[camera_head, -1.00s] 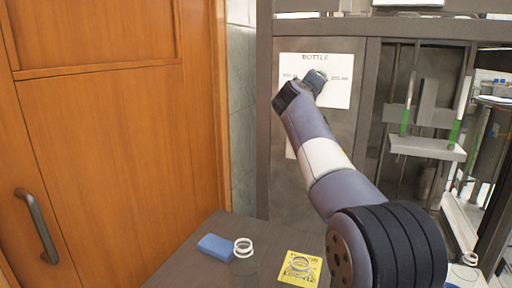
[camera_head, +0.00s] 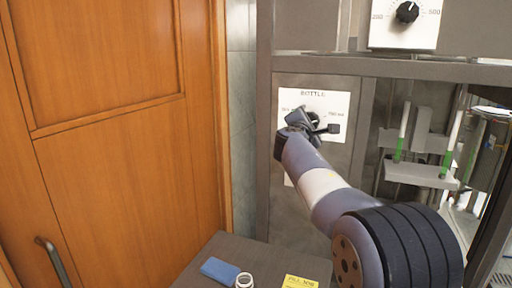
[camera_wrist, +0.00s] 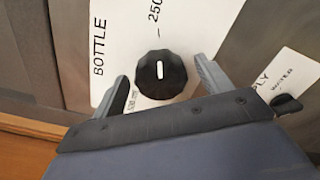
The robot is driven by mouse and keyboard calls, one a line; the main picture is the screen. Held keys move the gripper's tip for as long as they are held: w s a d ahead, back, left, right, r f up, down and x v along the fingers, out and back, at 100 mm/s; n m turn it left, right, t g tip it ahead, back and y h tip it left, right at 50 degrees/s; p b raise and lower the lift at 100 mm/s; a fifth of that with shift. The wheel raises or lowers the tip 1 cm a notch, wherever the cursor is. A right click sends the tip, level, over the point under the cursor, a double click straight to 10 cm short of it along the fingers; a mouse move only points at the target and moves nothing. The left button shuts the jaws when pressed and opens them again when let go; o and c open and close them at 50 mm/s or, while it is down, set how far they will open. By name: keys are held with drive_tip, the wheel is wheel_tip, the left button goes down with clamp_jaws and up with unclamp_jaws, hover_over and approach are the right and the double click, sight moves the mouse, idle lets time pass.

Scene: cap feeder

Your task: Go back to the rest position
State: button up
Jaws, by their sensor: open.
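My gripper (camera_head: 315,122) is in front of the white BOTTLE plate (camera_head: 338,101) on the dark cabinet panel. In the wrist view my gripper (camera_wrist: 162,80) is open, with one finger on each side of the round black knob (camera_wrist: 161,76) on that plate. Gaps show between the knob and both fingers, and nothing is held. I cannot tell how far the fingertips reach along the knob's depth. The knob's white mark points up in the wrist view. In the head view my gripper partly hides the knob.
A second plate with a black knob (camera_head: 407,13) is above. A small table (camera_head: 215,249) below holds a blue block (camera_head: 220,270), a white ring-topped item (camera_head: 244,280) and a yellow note (camera_head: 300,282). A wooden door (camera_head: 110,150) stands left. Machine parts (camera_head: 420,172) with green-marked tubes are right.

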drive_tip(key=shift+n+p, duration=2.75)
drive_tip(key=shift+n, duration=0.25)
